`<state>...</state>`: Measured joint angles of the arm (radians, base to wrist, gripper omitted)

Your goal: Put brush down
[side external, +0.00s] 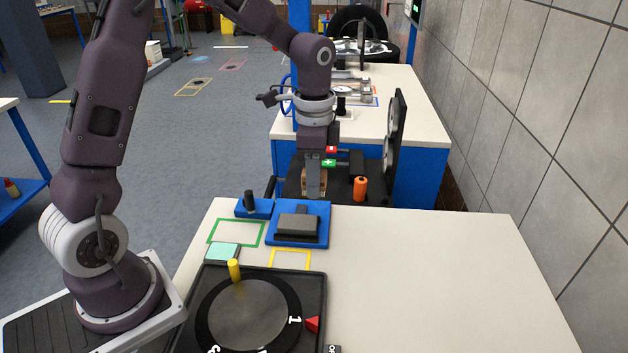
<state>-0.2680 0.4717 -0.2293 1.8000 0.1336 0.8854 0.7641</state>
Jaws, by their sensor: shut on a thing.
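My gripper (313,182) points down beyond the far edge of the near white table, in front of the dark unit with the red and green buttons. It is shut on a small tan-brown thing (322,184), which I take to be the brush. The fingers hide most of it, so its shape and bristles cannot be made out. I cannot tell whether it touches anything below. A blue holder (325,240) with a dark grey block stands on the near table, just in front of and below my gripper in the picture.
A smaller blue base with a black knob (250,201), green (211,232) and yellow (273,257) outlines, a teal block (222,251) and a turntable with a yellow peg (234,270) lie at left. An orange cylinder (360,189) stands right of my gripper. The table's right side is clear.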

